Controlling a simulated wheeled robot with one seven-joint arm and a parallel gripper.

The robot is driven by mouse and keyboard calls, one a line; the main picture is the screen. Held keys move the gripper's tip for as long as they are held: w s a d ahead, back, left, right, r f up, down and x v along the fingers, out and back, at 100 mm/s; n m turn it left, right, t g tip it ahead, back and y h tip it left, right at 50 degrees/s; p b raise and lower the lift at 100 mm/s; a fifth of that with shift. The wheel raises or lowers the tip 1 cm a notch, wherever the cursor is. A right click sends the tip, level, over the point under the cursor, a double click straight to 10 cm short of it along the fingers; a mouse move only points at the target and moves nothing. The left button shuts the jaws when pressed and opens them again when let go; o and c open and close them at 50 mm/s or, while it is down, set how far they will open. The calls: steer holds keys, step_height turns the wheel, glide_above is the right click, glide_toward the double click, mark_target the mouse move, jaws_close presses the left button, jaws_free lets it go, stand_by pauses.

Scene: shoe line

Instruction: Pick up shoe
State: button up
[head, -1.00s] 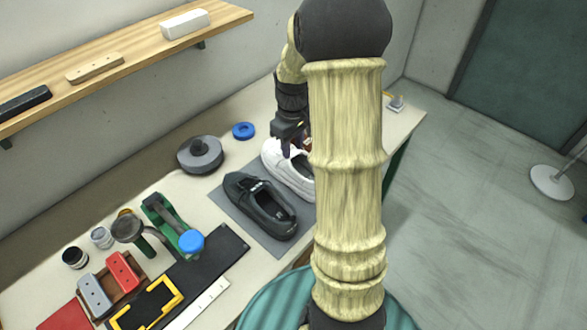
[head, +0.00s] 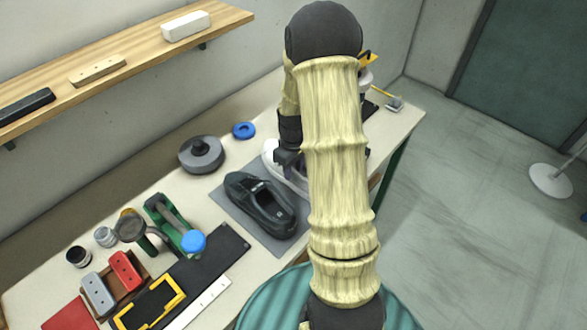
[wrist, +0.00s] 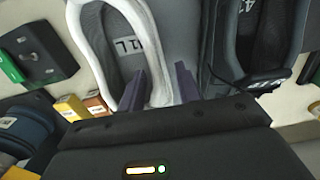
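The white shoe (head: 270,148) sits on a grey mat (head: 233,213) on the bench, partly hidden behind my arm in the head view. A black shoe (head: 262,205) lies beside it on the mat. In the wrist view, the white shoe (wrist: 160,45) is at left of centre and the black shoe (wrist: 247,70) is at right. My gripper (wrist: 163,82) is open, with its fingers apart. One finger is at the white shoe's opening and the other outside it, with the shoe's side wall between them. Whether they touch the wall cannot be told.
A grey round tin (head: 201,155) and a blue ring (head: 244,130) stand behind the shoes. Tools, jars and brushes crowd the bench's left part. A wooden shelf (head: 130,62) hangs on the wall. Small yellow and orange boxes (wrist: 72,107) show in the wrist view.

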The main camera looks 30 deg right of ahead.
mark_target(295, 173)
steer(key=f, duration=0.2)
steer(key=f+p, duration=0.1)
steer(key=shift+s+d+f, duration=0.15)
steer(key=shift+s+d, duration=0.05)
steer(key=shift+s, duration=0.05)
steer(key=shift+f, duration=0.6)
jaws_close()
